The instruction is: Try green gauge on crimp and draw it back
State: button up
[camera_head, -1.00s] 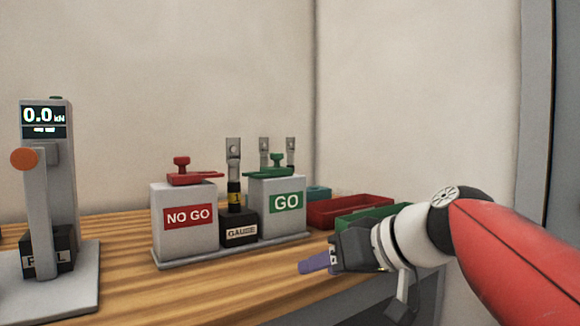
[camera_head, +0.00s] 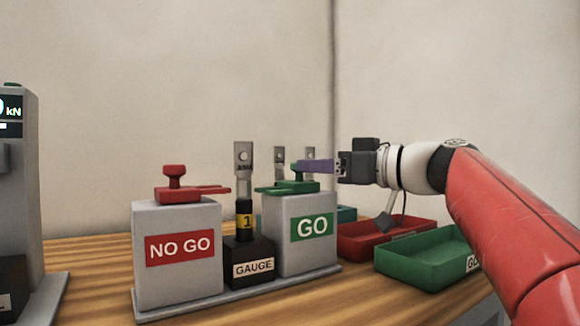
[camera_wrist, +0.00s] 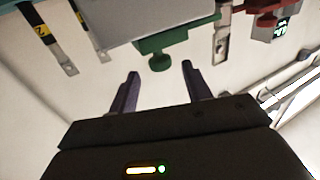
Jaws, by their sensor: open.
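The green gauge (camera_head: 290,184) lies on top of the GO block (camera_head: 305,255), its knob up. It also shows in the wrist view (camera_wrist: 162,44), its knob pointing between my fingers. The crimp (camera_head: 244,190), a grey lug on a black stem with a yellow band marked 1, stands upright in the black GAUGE holder (camera_head: 249,262) between the two blocks. My gripper (camera_head: 314,166) is open and empty, with purple fingers, level with the green knob and close to its right. In the wrist view the two fingertips (camera_wrist: 160,70) are apart, just short of the knob.
A red gauge (camera_head: 186,188) lies on the NO GO block (camera_head: 176,275) at left. Red (camera_head: 350,240) and green (camera_head: 410,265) trays sit at right under my arm. More lugs (camera_head: 280,162) stand behind. A force display (camera_head: 12,115) is at far left.

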jog(key=p+x, duration=0.1)
jog(key=x, duration=0.5)
jog(key=shift+w+a, duration=0.1)
jog(key=shift+a, duration=0.15)
